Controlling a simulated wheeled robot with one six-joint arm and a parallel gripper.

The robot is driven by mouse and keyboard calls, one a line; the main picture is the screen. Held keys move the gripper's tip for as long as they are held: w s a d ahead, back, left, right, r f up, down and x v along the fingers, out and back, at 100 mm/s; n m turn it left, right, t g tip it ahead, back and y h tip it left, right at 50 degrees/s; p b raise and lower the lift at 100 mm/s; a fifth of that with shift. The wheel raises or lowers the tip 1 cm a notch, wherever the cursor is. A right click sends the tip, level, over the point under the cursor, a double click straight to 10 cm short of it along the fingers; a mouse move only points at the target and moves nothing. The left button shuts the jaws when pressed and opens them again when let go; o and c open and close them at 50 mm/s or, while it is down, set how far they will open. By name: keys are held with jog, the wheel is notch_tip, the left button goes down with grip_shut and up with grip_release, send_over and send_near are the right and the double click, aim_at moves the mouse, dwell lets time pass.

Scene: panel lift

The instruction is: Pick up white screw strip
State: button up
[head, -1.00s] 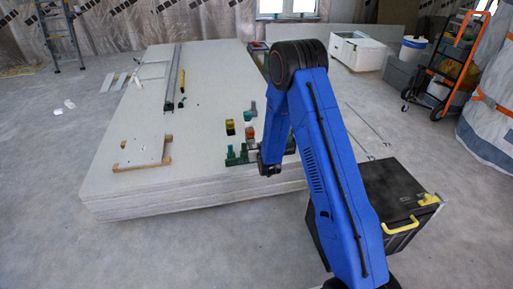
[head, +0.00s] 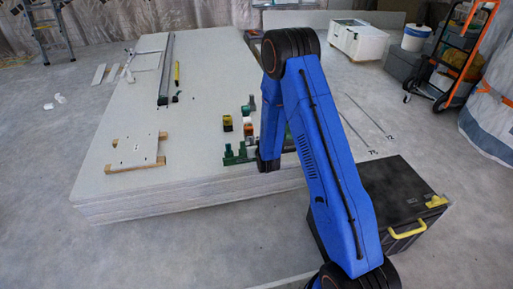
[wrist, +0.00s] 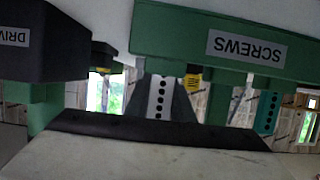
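The white screw strip (wrist: 159,97), with a row of black holes, stands under the green holder labelled SCREWS (wrist: 245,46) in the upside-down wrist view. My gripper (wrist: 160,92) has its dark grey fingers on either side of the strip, very close to its edges. I cannot tell whether they press on it. In the head view my gripper (head: 268,165) is low over the near edge of the panel stack (head: 185,195), beside the green holder (head: 240,155). The strip cannot be made out there.
A teal strip (wrist: 267,112) and a yellow-topped item (wrist: 193,79) are near the white one. A dark holder labelled DRIV (wrist: 40,42) is at the left. A white plate on wooden blocks (head: 135,151) lies on the stack. A black toolbox (head: 385,205) stands at the right.

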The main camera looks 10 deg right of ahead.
grip_shut()
jog(key=shift+r, duration=0.15)
notch_tip(320, 180, up, 10)
dwell(0.4)
jog(key=shift+s, duration=0.1)
dwell(0.4)
jog(key=s, duration=0.6)
jog(key=shift+s, duration=0.2)
dwell(0.4)
